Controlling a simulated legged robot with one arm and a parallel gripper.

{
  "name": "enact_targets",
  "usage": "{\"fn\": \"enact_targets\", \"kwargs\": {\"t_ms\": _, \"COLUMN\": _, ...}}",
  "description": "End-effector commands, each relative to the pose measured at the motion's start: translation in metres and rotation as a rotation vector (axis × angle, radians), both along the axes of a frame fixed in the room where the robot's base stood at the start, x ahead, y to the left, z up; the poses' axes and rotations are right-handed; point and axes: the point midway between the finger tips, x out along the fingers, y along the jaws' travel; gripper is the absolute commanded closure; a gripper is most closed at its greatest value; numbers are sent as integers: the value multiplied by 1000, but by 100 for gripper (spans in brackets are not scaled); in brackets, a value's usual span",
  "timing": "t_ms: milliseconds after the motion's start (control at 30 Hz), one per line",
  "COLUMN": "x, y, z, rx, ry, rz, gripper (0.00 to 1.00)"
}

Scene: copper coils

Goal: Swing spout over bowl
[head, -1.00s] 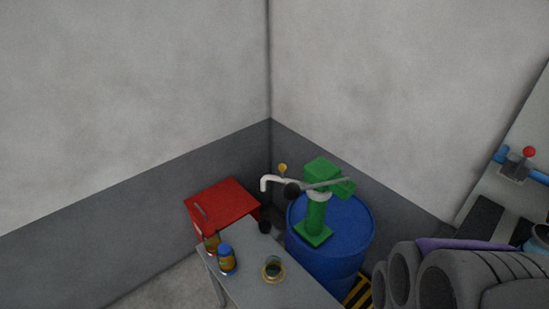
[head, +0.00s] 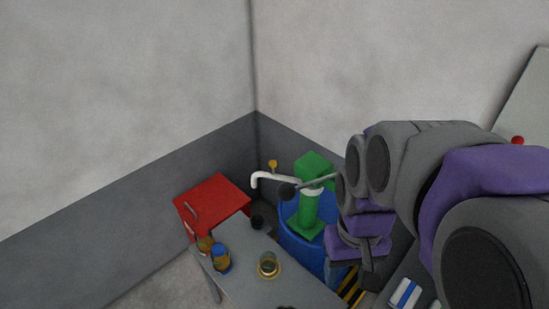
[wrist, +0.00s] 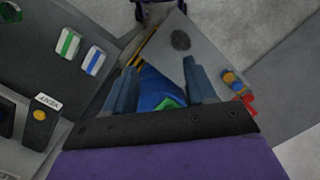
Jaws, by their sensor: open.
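A green pump (head: 312,205) stands on a blue drum (head: 300,251) in the head view. Its white spout (head: 272,177) reaches left, with the tip bent down. A small glass bowl (head: 268,264) with a yellowish rim sits on the grey table; the spout tip is behind and left of it, not above it. My gripper (head: 369,272) is right of the pump and partly hides the drum. In the wrist view my gripper (wrist: 160,84) is open, with the blue drum (wrist: 158,87) and a bit of green (wrist: 171,103) showing between its fingers. It holds nothing.
A red cabinet (head: 212,202) stands in the corner.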

Motion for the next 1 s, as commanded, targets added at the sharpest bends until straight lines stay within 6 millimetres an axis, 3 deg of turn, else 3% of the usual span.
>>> {"fn": "enact_targets", "kwargs": {"t_ms": 200, "x": 76, "y": 3, "z": 37, "rx": 8, "ry": -12, "rz": 71, "gripper": 44}}
{"fn": "enact_targets", "kwargs": {"t_ms": 433, "x": 157, "y": 10, "z": 63, "rx": 19, "ry": -31, "rz": 148, "gripper": 44}}
{"fn": "enact_targets", "kwargs": {"t_ms": 767, "x": 253, "y": 40, "z": 79, "rx": 20, "ry": -55, "rz": 255, "gripper": 44}}
{"fn": "enact_targets", "kwargs": {"t_ms": 1000, "x": 321, "y": 58, "z": 78, "rx": 27, "ry": -69, "rz": 340, "gripper": 44}}
